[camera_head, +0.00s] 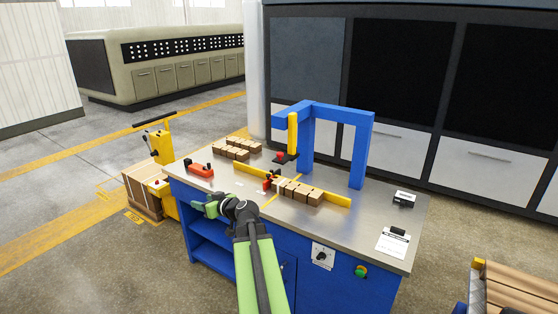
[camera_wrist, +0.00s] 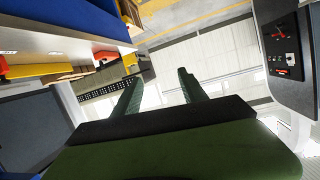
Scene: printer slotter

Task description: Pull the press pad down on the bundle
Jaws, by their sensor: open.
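The press on the workbench has a blue frame (camera_head: 357,150) with a yellow upright cylinder (camera_head: 293,132) hanging from its arm. A dark press pad (camera_head: 286,159) with a red part beside it is at the cylinder's lower end, raised above the bench. A bundle of brown blocks (camera_head: 300,191) lies on the bench by a yellow rail, lower than the pad and apart from it. My gripper (camera_head: 203,206) is open and empty at the bench's front left edge, away from the pad and the bundle. In the wrist view its two fingers (camera_wrist: 158,86) are spread with nothing between them.
A second group of brown blocks (camera_head: 237,149) lies at the back left of the bench (camera_head: 345,225). A red tool (camera_head: 200,170) is near the left edge. A black box (camera_head: 404,198) and a white sheet (camera_head: 392,242) lie at the right.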

